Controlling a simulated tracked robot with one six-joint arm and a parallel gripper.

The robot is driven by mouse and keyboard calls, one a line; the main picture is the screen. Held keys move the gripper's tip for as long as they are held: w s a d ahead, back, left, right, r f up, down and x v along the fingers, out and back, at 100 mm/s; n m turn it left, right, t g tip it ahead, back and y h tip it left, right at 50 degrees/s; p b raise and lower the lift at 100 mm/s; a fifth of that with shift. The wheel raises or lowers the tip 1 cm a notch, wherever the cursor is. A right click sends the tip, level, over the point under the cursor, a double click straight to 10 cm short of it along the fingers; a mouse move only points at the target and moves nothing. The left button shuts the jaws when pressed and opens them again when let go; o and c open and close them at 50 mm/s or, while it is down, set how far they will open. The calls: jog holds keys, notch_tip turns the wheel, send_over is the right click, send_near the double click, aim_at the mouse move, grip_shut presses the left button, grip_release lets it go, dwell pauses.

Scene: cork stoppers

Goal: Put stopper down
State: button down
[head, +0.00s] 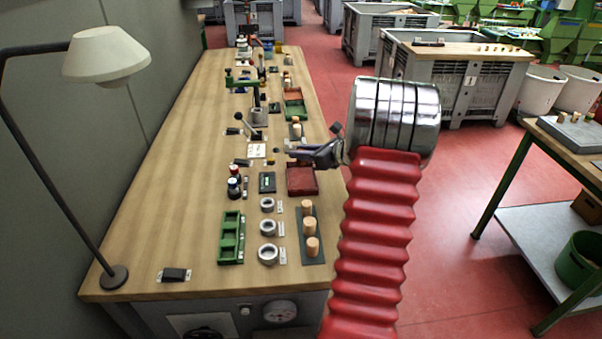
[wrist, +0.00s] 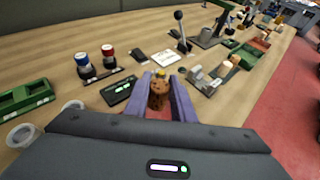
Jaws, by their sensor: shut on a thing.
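My gripper (head: 300,155) reaches out over the long wooden bench, just above and behind the red tray (head: 301,182). In the wrist view its two purple fingers (wrist: 161,84) are shut on a brown speckled cork stopper (wrist: 158,97). Red shows just below the stopper between the fingers. I cannot tell whether the stopper touches anything beneath. In the head view the held stopper cannot be made out. Several paler stoppers stand on a dark strip (head: 321,254) at the near right of the bench.
Grey rings (head: 268,253) and a green tray (head: 231,237) lie to the left of the strip. Red and blue-capped bottles (wrist: 109,57), a black display box (wrist: 119,90) and an upright lever (wrist: 181,32) stand near the gripper. A lamp (head: 107,55) stands at the bench's left edge.

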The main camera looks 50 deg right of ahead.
jog(key=shift+f, duration=1.6)
jog(key=shift+f, duration=0.1)
jog(key=shift+f, duration=1.8)
jog(key=c, duration=1.8)
grip_release()
jog(key=v, duration=1.2)
jog(key=shift+a, duration=0.1)
